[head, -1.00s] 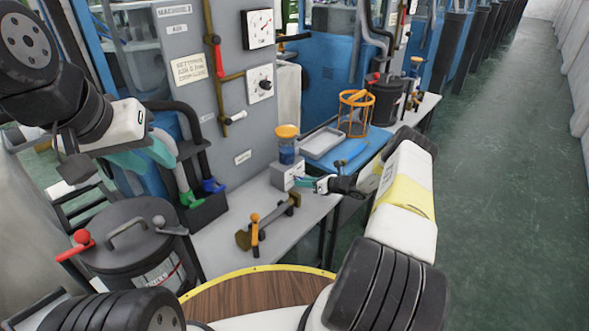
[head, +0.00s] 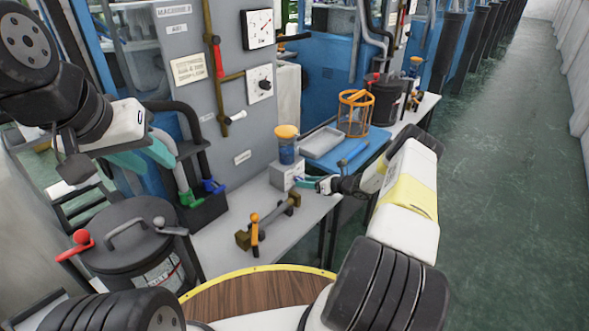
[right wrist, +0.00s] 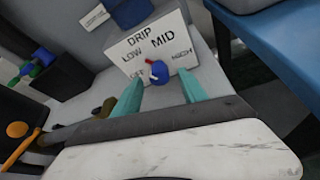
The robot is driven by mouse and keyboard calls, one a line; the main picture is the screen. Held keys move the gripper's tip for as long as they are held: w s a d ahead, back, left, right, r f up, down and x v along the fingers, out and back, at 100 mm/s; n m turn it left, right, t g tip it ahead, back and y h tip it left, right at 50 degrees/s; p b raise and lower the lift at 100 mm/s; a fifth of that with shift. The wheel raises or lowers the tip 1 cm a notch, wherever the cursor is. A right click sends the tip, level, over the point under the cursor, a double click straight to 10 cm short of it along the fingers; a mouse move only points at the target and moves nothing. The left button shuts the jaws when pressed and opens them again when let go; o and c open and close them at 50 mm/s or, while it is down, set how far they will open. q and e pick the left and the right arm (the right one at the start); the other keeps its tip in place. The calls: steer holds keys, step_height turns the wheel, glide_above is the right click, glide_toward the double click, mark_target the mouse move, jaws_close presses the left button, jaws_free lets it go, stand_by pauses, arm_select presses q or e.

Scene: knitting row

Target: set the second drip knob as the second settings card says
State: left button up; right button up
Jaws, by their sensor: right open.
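The drip box (head: 283,173) is a pale block on the grey bench, under a blue jar with an orange lid. In the right wrist view its face (right wrist: 126,55) reads DRIP, with OFF, LOW, MID and HIGH around a blue knob (right wrist: 157,72). The knob has a red mark and a small white part; its exact setting is unclear. My right gripper (right wrist: 158,92) is open, its teal fingers on either side just before the knob. It also shows beside the box in the head view (head: 318,183). A settings card (head: 188,68) hangs on the grey panel, its text too small to read. My left gripper (head: 150,160) is open and empty at the left.
An orange-handled tool (head: 255,230) lies at the bench front. A grey tray (head: 322,142) and an orange wire basket (head: 355,115) stand behind the box. A dark lidded drum (head: 125,240) is at lower left. The aisle on the right is clear.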

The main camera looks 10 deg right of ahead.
steer(key=v, duration=0.6)
steer(key=shift+s+d, duration=0.15)
steer(key=shift+r, duration=0.1)
steer(key=s+a+r+n+g+h, duration=0.15)
steer(key=s+a+r+n, duration=0.35)
steer(key=r, duration=0.6)
steer(key=s+a+r+n+g, duration=0.35)
steer(key=r+n, duration=0.35)
steer(key=r, duration=0.3)
steer(key=s+a+r+n+g+h, duration=0.15)
steer(key=s+a+r+n, duration=0.35)
steer(key=r, duration=0.6)
steer(key=s+r+n+t+h, duration=0.1)
steer(key=s+r+n, duration=0.3)
steer(key=s, duration=0.4)
steer(key=s+r+n+h, duration=0.2)
steer(key=s+r+n, duration=0.2)
steer(key=s, duration=0.4)
steer(key=s+r+n+t+h, duration=0.1)
steer(key=s+r+n, duration=0.3)
steer(key=s, duration=0.5)
steer(key=shift+n+t+h, duration=0.35)
steer(key=shift+n+h, duration=0.05)
steer(key=shift+n, duration=0.5)
